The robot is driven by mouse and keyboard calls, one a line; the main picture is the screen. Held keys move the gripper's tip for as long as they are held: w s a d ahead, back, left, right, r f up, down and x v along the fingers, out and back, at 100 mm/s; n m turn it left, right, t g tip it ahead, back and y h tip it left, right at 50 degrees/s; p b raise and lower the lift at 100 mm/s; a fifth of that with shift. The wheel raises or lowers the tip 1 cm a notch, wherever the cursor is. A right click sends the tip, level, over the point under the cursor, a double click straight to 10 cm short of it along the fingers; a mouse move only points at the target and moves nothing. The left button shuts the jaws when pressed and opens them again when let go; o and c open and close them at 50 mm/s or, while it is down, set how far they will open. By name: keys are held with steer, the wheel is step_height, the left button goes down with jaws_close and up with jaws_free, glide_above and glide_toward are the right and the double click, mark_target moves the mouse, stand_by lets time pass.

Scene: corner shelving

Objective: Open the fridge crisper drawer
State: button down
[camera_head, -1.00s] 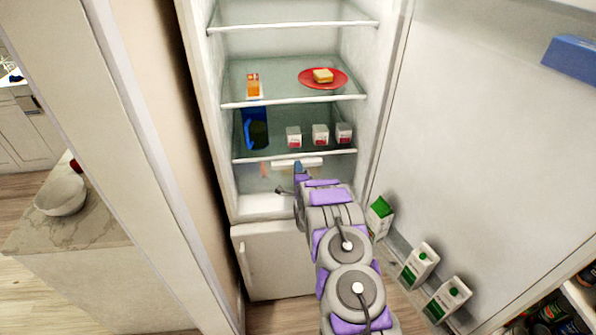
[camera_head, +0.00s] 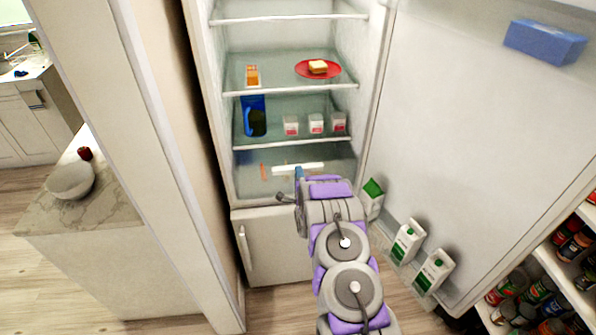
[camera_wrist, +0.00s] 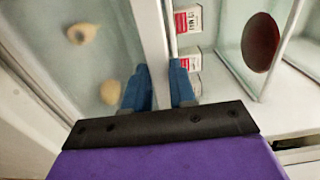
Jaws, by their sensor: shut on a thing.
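The crisper drawer (camera_head: 250,186) is a clear bin low in the open fridge, with a white handle bar (camera_head: 312,166) along its front. My gripper (camera_head: 298,172) is at this bar, just left of its middle. In the wrist view, the blue fingers of my gripper (camera_wrist: 160,82) are on both sides of the white handle bar (camera_wrist: 153,38), shut on it. Blurred pale yellow produce (camera_wrist: 82,33) shows through the clear panel in the wrist view. My arm hides the drawer's lower right part in the head view.
The fridge door (camera_head: 450,130) stands wide open on the right, with cartons (camera_head: 407,240) in its lower rack. A wall edge and a counter (camera_head: 110,215) are on the left.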

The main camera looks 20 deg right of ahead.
steer(key=shift+f+v, duration=0.2)
steer(key=shift+v, duration=1.15)
steer(key=shift+f+v, duration=0.25)
steer(key=shift+v, duration=1.1)
steer(key=c, duration=1.4)
jaws_free()
steer(key=o, duration=0.3)
steer(key=shift+w, duration=0.25)
steer(key=shift+o, duration=0.5)
steer(key=shift+w+r, duration=0.1)
